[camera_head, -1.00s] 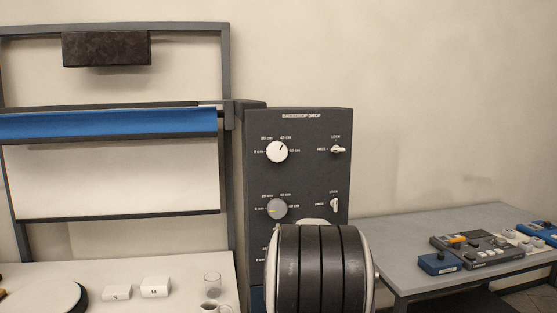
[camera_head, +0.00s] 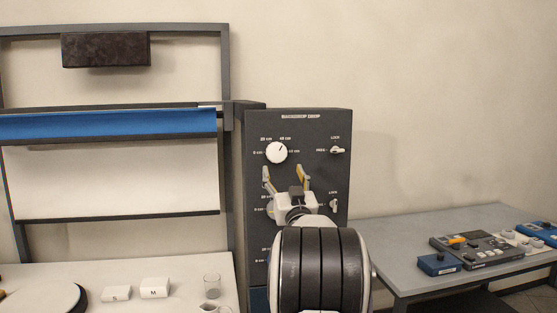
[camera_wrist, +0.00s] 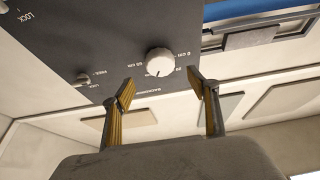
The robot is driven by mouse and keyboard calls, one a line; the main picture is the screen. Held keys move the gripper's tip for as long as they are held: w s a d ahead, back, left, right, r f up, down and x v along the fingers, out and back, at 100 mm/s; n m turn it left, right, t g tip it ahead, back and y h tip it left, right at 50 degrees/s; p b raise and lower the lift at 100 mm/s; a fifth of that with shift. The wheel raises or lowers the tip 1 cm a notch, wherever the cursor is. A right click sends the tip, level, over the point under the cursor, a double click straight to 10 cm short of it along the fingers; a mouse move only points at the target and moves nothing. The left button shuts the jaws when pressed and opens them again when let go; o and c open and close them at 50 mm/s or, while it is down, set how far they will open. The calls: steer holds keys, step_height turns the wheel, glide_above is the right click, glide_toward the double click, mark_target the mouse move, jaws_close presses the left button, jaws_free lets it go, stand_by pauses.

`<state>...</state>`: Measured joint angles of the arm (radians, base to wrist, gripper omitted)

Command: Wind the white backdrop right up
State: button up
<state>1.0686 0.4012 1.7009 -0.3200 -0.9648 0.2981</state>
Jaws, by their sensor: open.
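The white backdrop (camera_head: 115,180) hangs below the blue backdrop in the head view, with a dark bar along its bottom edge. The dark control panel (camera_head: 309,126) carries a white top knob (camera_head: 277,153), its mark pointing up and right. The top lock lever (camera_head: 338,150) lies sideways towards FREE. My gripper (camera_head: 284,175) is open and empty in front of the panel, fingers pointing up, below the top knob. In the wrist view, the white knob (camera_wrist: 160,62) sits just beyond my open fingertips (camera_wrist: 160,88), not between them. My gripper hides the middle knob in the head view.
The blue backdrop (camera_head: 110,123) shows as a band above the white one. A second lock lever (camera_head: 334,204) is beside my gripper. A white table (camera_head: 190,270) holds small boxes and a glass. A grey table (camera_head: 400,226) with devices stands at right.

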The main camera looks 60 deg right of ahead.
mark_target(278, 156)
steer(key=shift+d, duration=0.1)
steer(key=shift+x, duration=3.85)
steer(key=c, duration=1.1)
